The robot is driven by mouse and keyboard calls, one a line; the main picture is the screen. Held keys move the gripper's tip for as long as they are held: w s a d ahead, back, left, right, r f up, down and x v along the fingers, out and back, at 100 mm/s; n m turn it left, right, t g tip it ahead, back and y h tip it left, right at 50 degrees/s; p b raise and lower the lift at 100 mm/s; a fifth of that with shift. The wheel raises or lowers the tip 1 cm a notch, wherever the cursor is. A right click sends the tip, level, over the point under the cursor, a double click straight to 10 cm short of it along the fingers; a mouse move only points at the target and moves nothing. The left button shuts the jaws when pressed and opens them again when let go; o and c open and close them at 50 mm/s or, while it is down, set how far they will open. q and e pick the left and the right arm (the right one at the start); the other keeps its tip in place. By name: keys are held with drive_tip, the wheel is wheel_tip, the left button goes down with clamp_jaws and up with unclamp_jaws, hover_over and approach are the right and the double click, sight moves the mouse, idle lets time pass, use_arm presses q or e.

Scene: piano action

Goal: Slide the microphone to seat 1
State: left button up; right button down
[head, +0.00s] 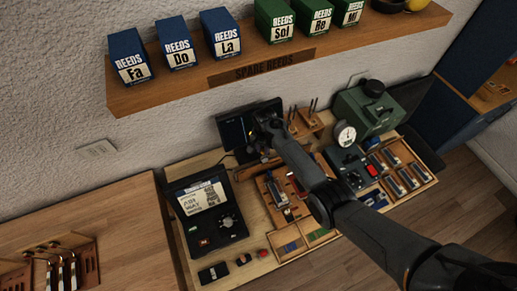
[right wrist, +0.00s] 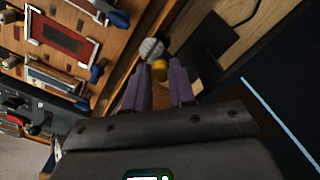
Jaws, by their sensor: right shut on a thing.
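The microphone (right wrist: 152,48) has a round grey mesh head with a yellow band (right wrist: 159,70) below it. In the right wrist view it sits between the tips of the two purple fingers of my right gripper (right wrist: 160,80), which is shut on it. Its lower part is hidden by the fingers and the gripper body. In the head view my right arm reaches to the dark screen (head: 235,130) at the back of the bench; the microphone cannot be made out there. I cannot tell which spot is seat 1. My left gripper is not in view.
The workbench also holds a black case (head: 208,210), a green machine (head: 365,108) and a gauge (head: 345,134). A shelf (head: 160,96) with reed boxes hangs above.

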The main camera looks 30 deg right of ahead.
drive_tip(key=c, duration=1.2)
unclamp_jaws()
drive_tip(key=shift+r, duration=0.55)
wheel_tip(320, 180, up, 10)
drive_tip(key=shift+f, duration=0.15)
drive_tip(key=shift+f, duration=0.1)
